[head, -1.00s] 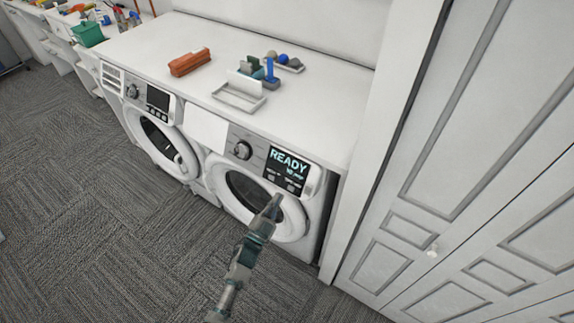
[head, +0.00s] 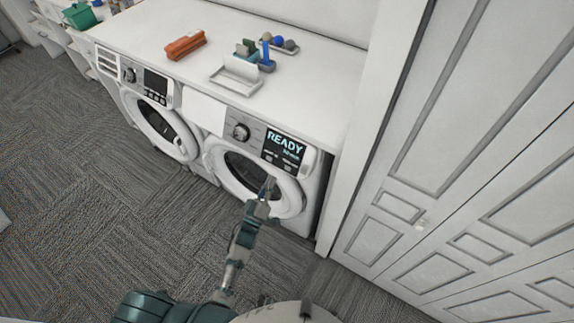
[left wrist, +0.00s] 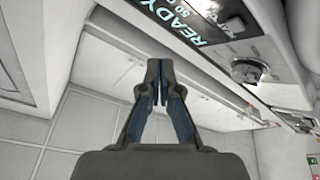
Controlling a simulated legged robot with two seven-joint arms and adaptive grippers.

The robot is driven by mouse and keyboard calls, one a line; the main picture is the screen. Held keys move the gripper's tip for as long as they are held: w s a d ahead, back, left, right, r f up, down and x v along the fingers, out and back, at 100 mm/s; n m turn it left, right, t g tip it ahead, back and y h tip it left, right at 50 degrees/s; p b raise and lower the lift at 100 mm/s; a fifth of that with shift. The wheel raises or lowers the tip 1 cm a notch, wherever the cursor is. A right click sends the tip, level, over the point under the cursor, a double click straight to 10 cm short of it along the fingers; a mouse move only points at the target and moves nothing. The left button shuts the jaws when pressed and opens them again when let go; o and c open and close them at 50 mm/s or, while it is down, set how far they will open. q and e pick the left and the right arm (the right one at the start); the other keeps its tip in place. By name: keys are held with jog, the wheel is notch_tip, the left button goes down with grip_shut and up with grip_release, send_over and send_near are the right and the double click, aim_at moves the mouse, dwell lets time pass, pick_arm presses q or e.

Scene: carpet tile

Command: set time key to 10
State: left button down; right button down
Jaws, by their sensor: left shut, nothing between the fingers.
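The right-hand washer (head: 255,170) has a dark control panel (head: 284,150) that reads READY, with small keys along its lower edge. Their labels are too small to read for certain, so I cannot tell which is the time key. A round knob (head: 241,132) sits left of the panel. My left gripper (head: 268,186) is shut and empty in front of the washer's round door, below the panel. In the left wrist view its fingers (left wrist: 158,72) are together, with the READY display (left wrist: 180,22) above and the knob (left wrist: 250,70) to the right. My right gripper is not in view.
A second washer (head: 150,115) stands at the left. The white counter (head: 150,35) holds an orange-brown brush (head: 186,45), a white tray (head: 236,77) and small blue and grey items. A white panelled cabinet (head: 440,170) stands at the right. The carpet (head: 90,200) in front is clear.

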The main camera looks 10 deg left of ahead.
aim_at(288, 168)
pick_arm(q)
jog(key=n, duration=0.4)
jog(key=shift+s+a+r+p, duration=0.1)
jog(key=shift+s+p, duration=0.25)
jog(key=shift+p, duration=0.05)
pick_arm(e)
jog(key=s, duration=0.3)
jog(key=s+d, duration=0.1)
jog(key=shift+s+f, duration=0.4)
